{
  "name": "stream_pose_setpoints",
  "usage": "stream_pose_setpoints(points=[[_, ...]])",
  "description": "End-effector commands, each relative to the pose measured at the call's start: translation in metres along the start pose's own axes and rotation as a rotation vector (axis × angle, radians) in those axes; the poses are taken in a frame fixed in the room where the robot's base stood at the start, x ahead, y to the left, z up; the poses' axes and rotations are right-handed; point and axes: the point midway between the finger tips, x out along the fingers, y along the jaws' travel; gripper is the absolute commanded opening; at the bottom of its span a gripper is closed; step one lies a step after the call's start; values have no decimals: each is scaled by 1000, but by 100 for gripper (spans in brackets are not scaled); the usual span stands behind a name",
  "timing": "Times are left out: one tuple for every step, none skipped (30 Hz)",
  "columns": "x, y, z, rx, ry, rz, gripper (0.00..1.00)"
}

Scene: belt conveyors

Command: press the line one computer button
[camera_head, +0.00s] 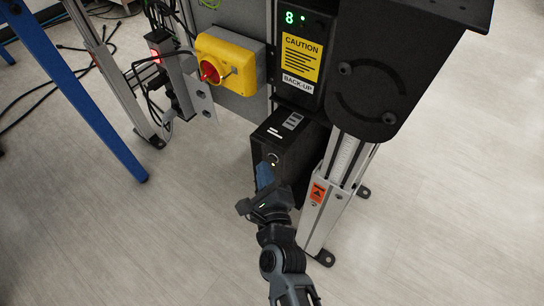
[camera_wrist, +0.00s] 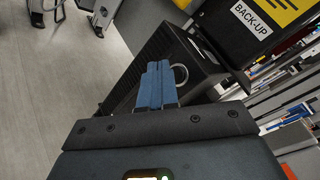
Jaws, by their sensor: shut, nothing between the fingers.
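A black computer (camera_head: 298,150) stands low under the frame, beside an aluminium leg. It also shows in the wrist view (camera_wrist: 152,52). A round, ring-lit button (camera_head: 273,159) is on its face. In the wrist view the lit ring (camera_wrist: 181,74) shows just right of my fingertips, partly hidden behind them. My gripper (camera_head: 264,174) is shut and empty, with its blue fingers (camera_wrist: 155,80) together. The fingertips are very close to the button; I cannot tell whether they touch it.
A black unit with a yellow caution label (camera_head: 301,58) and a "BACK-UP" label is above the computer. A yellow box with a red rotary switch (camera_head: 209,71) is to the upper left. An aluminium leg (camera_head: 325,213) stands close on the right. Open floor (camera_head: 170,240) lies to the left.

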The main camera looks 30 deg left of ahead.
Motion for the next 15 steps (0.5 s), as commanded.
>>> stream_pose_setpoints(points=[[0,0,0,0,0,0,0],[0,0,0,0,0,0,0],[0,0,0,0,0,0,0],[-1,0,0,0,0,0,0],[-1,0,1,0,0,1,0],[-3,1,3,0,0,1,0],[-5,2,4,0,0,1,0],[-6,3,6,0,0,1,0],[-9,4,8,0,0,2,0],[-11,6,10,0,0,2,0],[-13,7,11,0,0,2,0],[-16,9,13,0,-1,2,0],[-17,10,15,0,0,3,0],[-19,12,16,0,0,2,0],[-22,14,17,1,0,2,0]])
